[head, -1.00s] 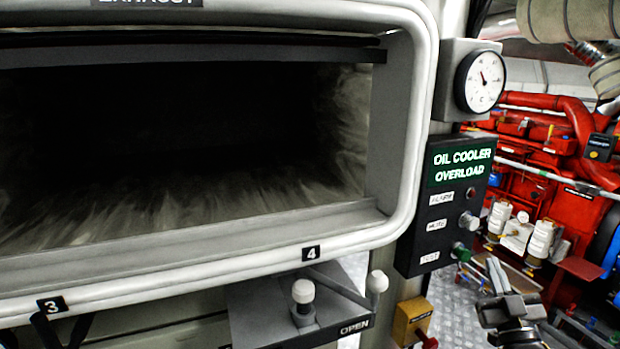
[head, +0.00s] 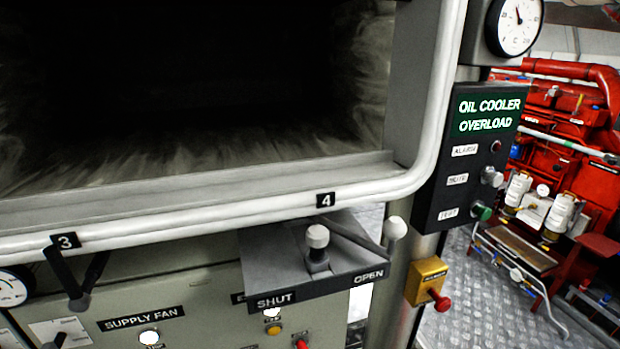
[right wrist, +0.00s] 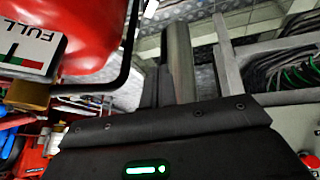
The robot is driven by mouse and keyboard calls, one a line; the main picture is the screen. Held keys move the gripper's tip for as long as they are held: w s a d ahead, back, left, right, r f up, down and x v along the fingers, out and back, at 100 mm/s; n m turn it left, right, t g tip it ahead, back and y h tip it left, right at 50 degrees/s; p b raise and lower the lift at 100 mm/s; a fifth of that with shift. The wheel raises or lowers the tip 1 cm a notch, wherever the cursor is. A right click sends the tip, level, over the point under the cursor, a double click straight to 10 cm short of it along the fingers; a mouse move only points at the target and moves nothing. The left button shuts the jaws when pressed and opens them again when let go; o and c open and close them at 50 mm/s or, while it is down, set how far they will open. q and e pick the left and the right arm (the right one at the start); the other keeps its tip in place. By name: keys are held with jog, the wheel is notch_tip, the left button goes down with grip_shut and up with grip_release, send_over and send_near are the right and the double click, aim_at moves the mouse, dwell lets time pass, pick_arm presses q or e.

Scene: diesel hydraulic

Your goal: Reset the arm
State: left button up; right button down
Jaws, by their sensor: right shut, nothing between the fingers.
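No arm or gripper of mine shows in the head view. In the right wrist view, my right gripper (right wrist: 177,62) points up and away from the dark wrist body with its lit green indicator. Its fingers are shut with nothing held between them. The fingers stand in front of a blurred background of metal plate floor and frames, and I see no contact. My left gripper is in neither view.
In the head view, a large dark exhaust opening (head: 30,212) has a pale rim. Below it are a lever box (head: 263,257) marked SHUT and OPEN, and a supply fan panel (head: 195,292). An OIL COOLER OVERLOAD box (head: 444,190) and a yellow red-knobbed box (head: 424,276) stand right; plate floor (head: 470,320) lies beyond.

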jog(key=s+a+f+g, duration=0.1)
jog(key=s+a+f, duration=0.1)
jog(key=s, duration=0.6)
jog(key=s+a+f+g+b, duration=0.1)
jog(key=s+f, duration=0.3)
jog(key=s, duration=0.4)
jog(key=s+a+f+g+b, duration=0.1)
jog(key=s+a+f+g, duration=0.2)
jog(key=s, duration=0.5)
jog(key=shift+s+f+n+y, duration=0.15)
jog(key=shift+f+n+y, duration=0.15)
jog(key=shift+f+n, duration=0.15)
